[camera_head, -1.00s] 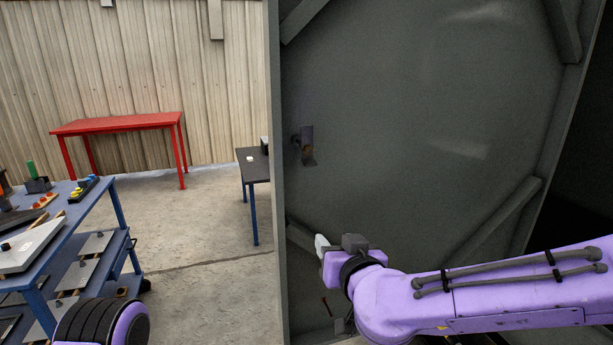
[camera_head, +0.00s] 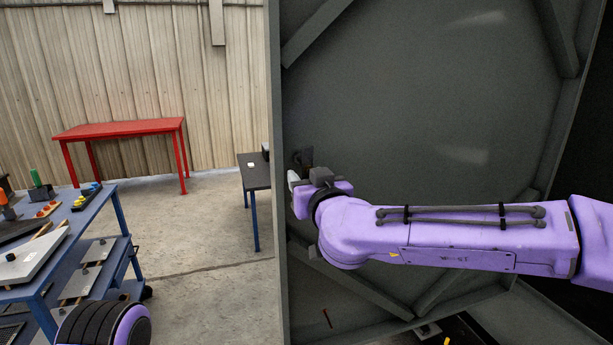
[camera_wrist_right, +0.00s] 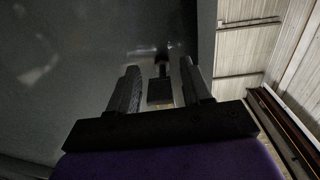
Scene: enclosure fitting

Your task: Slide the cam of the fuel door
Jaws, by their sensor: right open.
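The fuel door (camera_head: 430,120) is a large dark grey panel with raised ribs, standing upright in front of me. Its cam (camera_head: 304,157) is a small dark fitting near the door's left edge, partly hidden behind my right gripper (camera_head: 293,179). In the right wrist view, the cam (camera_wrist_right: 160,91) shows as a dark block on a short stem between the two fingers of my right gripper (camera_wrist_right: 159,68). These fingers are apart, with gaps on both sides of the block. My left gripper is not in view.
A blue workbench (camera_head: 113,205) with several parts stands at the left. A red table (camera_head: 120,129) and a dark table (camera_head: 256,174) stand farther back. The concrete floor (camera_head: 200,235) between them is clear.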

